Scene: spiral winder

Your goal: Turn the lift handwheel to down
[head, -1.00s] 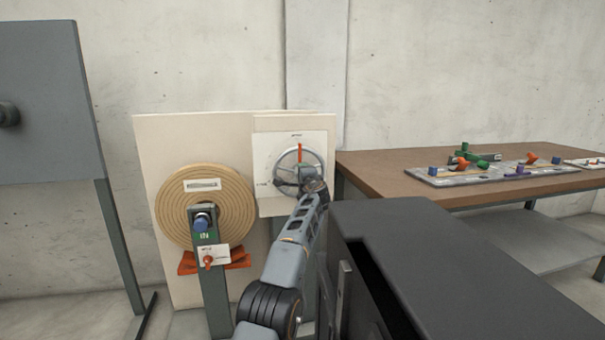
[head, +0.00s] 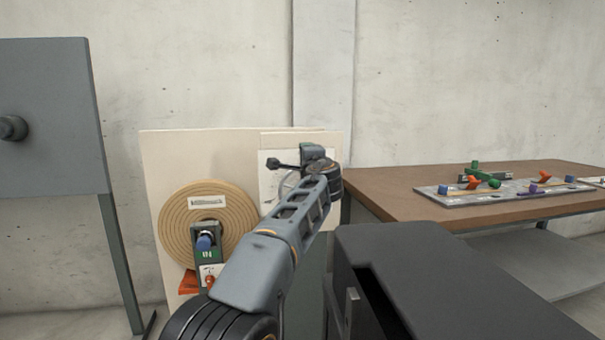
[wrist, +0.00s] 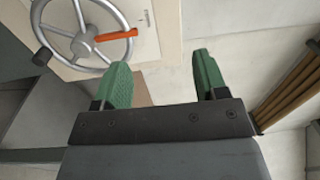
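The lift handwheel is a grey spoked wheel with an orange pointer, on a pale panel. In the wrist view the handwheel (wrist: 84,42) is at the upper left, partly cut off by the top edge. Its orange pointer (wrist: 115,35) points right in that tilted picture, and a black knob (wrist: 42,56) sits on its rim. In the head view my arm hides most of the handwheel (head: 284,186). My gripper (wrist: 162,66) is open, its green fingers apart and empty, beside the wheel and not touching it. My gripper (head: 311,151) also shows in the head view.
A brown table (head: 385,193) with a board of coloured parts (head: 455,198) stands right. A grey panel (head: 50,120) is far left.

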